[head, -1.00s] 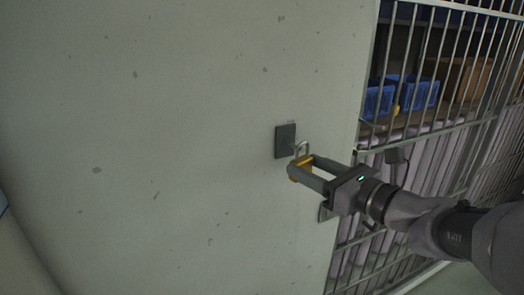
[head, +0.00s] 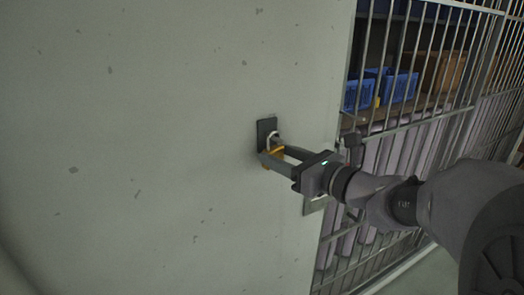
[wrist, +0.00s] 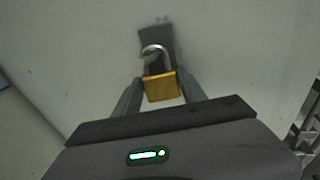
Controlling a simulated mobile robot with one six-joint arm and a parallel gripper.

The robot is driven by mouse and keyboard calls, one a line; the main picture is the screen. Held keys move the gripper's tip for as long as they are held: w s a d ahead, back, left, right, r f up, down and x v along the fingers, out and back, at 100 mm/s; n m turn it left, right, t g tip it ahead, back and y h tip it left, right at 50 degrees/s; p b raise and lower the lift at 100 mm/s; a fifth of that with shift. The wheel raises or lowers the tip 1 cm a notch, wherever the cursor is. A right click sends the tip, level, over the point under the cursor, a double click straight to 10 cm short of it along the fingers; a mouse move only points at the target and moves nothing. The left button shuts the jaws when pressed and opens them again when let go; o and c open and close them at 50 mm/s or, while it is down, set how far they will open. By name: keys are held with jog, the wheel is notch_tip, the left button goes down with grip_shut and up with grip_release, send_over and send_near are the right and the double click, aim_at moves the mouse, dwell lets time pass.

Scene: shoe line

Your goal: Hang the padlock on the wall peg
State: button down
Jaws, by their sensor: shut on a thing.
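The brass padlock (head: 274,152) is upright with its grey shackle on top, held between the two fingers of my gripper (head: 272,157). In the wrist view the padlock body (wrist: 161,87) sits between the fingertips, with the shackle pointing up at the dark plate (wrist: 156,36). The wall peg is on this dark plate (head: 266,127), fixed to the pale wall. The shackle overlaps the plate in both views and looks very close to the peg. I cannot tell whether the peg is through the shackle.
The pale wall (head: 150,150) is flat and clear around the plate. A metal latch plate (head: 315,204) is below my gripper near the wall's right edge. A barred gate (head: 400,140) stands to the right, with blue bins (head: 400,87) on a shelf behind it.

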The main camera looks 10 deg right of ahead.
jog(key=c, duration=0.6)
grip_release()
